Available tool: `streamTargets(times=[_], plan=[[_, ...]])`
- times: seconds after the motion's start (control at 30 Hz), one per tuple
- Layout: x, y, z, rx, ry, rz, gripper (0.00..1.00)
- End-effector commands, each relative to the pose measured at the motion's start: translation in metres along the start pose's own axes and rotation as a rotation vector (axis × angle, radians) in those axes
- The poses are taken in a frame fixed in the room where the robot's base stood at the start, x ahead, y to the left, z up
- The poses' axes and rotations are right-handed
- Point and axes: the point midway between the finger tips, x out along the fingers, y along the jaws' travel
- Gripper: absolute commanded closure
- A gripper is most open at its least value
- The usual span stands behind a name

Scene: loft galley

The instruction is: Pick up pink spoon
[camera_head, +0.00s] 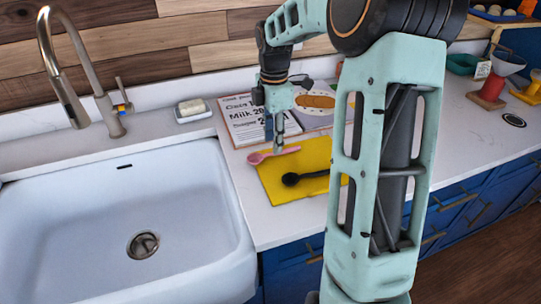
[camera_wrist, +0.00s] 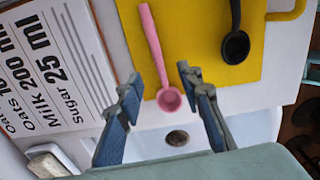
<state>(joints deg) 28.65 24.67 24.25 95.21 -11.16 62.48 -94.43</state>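The pink spoon (camera_head: 256,158) lies at the far left edge of the yellow cutting board (camera_head: 277,193), its bowl pointing left towards the sink. In the wrist view the pink spoon (camera_wrist: 169,99) lies with its bowl between my fingers and its handle running up the picture. My gripper (camera_head: 279,147) points down over the spoon, and part of the handle is behind it in the head view. In the wrist view my gripper (camera_wrist: 160,90) is open and empty, one finger on each side of the spoon. I cannot tell the exact height above it.
A black spoon (camera_head: 291,179) lies on the board in front of the pink one. A recipe book (camera_head: 240,119) lies open behind. The white sink (camera_head: 90,225) is to the left, with a soap dish (camera_head: 193,111) and faucet (camera_head: 101,97) behind it. A red-based funnel stand (camera_head: 490,90) stands far right.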

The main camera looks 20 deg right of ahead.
Motion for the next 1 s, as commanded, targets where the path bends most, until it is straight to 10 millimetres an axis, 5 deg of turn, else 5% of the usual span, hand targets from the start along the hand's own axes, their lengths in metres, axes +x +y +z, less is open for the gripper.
streamTargets(times=[0.2,0.5,0.8,1.0], plan=[[0.032,-0.002,-0.002,0.0,0.001,-0.002,0.66],[0.036,-0.001,-0.002,0.001,0.0,0.0,0.66],[0.036,-0.001,-0.002,0.001,0.001,0.0,0.98],[0.036,-0.001,-0.002,0.001,0.001,0.0,1.0]])
